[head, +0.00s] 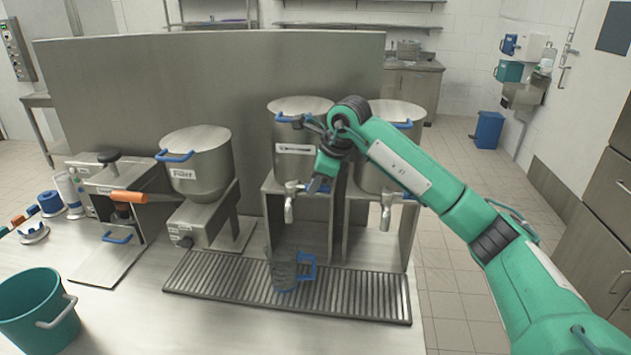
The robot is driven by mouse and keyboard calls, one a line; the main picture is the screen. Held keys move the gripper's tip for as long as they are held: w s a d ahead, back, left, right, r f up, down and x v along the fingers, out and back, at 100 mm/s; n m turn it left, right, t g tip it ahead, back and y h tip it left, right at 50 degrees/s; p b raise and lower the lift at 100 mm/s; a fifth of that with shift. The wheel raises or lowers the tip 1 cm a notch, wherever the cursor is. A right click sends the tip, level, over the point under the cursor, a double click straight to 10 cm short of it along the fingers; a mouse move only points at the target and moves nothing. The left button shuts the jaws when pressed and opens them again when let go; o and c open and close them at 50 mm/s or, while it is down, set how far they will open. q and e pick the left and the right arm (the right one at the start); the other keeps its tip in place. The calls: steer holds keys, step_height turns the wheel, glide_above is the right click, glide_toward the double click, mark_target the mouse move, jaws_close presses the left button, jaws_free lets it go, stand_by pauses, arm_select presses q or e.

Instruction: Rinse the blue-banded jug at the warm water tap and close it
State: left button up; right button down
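A clear jug (283,272) with a blue handle and blue at its base stands upright on the slatted drip grate (350,299). It is below a metal tap (289,207) on the left of two steel urns (296,135). The urn's label is too small to read, so I cannot tell which tap is the warm water one. My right gripper (319,181) is just right of this tap, at the height of its blue lever. Its fingertips are small and partly hidden, so contact with the lever and its opening are unclear. My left gripper is out of view.
A second tap (386,214) hangs from the right urn (400,115), partly behind my arm. A steel hopper machine (200,165) and a press with an orange handle (129,197) stand left. A teal bucket (38,314) is at the front left. Counter between bucket and grate is clear.

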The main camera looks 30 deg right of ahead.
steer(key=shift+s+a+m+t+h, duration=0.15)
steer(key=shift+s+a+m+h, duration=0.2)
steer(key=shift+m, duration=0.5)
steer(key=shift+s+a+m+t+h, duration=0.2)
steer(key=shift+a+m+h, duration=0.2)
steer(key=shift+m, duration=0.45)
steer(key=shift+s+a+m+h+b, duration=0.2)
steer(key=shift+m+h+b, duration=0.1)
steer(key=shift+m, duration=0.2)
stand_by(5.8)
